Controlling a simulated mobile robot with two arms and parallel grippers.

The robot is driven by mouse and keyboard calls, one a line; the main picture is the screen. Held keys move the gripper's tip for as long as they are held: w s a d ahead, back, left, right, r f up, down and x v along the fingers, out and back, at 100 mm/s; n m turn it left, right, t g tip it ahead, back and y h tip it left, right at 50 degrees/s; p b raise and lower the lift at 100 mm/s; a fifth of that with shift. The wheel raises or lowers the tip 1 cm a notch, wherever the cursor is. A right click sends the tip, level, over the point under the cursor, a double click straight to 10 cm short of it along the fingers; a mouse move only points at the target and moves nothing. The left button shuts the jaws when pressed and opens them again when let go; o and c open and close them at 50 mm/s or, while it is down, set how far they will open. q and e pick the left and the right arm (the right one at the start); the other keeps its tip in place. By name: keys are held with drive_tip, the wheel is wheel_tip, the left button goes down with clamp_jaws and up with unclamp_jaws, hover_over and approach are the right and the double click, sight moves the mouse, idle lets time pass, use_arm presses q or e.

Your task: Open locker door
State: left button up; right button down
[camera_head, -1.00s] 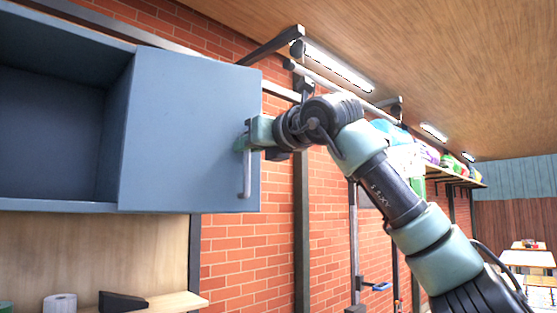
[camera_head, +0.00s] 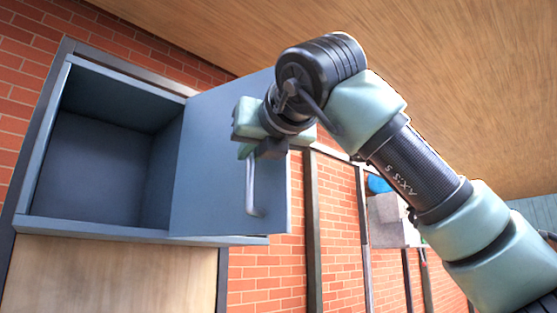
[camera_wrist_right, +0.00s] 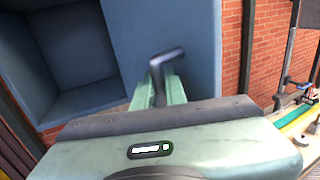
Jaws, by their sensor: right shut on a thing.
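The blue-grey locker (camera_head: 100,160) hangs on the wall at the left of the head view, its inside open to view and empty. Its door (camera_head: 215,180) stands swung out to the right. The grey bar handle (camera_head: 252,195) is on the door near its free edge. My right gripper (camera_head: 250,150) is at the upper part of the handle, shut on it. In the right wrist view the fingers (camera_wrist_right: 160,93) close around the handle (camera_wrist_right: 165,60) in front of the door (camera_wrist_right: 195,30). My left gripper is not in view.
A brick wall (camera_head: 262,270) with dark upright posts runs behind the door. A wooden panel (camera_head: 110,275) is below the locker. The wooden ceiling (camera_head: 450,80) is above. A shelf with a blue item (camera_head: 378,184) is farther right.

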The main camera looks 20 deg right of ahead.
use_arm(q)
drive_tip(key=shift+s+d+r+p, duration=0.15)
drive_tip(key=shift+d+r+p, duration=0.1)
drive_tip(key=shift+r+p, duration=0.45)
use_arm(e)
drive_tip(key=s+a+m+h, duration=0.3)
drive_tip(key=a+h, duration=0.2)
drive_tip(key=a, duration=0.4)
drive_tip(key=shift+s, duration=0.3)
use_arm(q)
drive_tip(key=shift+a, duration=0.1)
use_arm(e)
drive_tip(key=shift+a+r, duration=0.1)
drive_tip(key=c, duration=1.7)
unclamp_jaws()
drive_tip(key=shift+o, duration=1.2)
drive_tip(key=shift+w, duration=0.2)
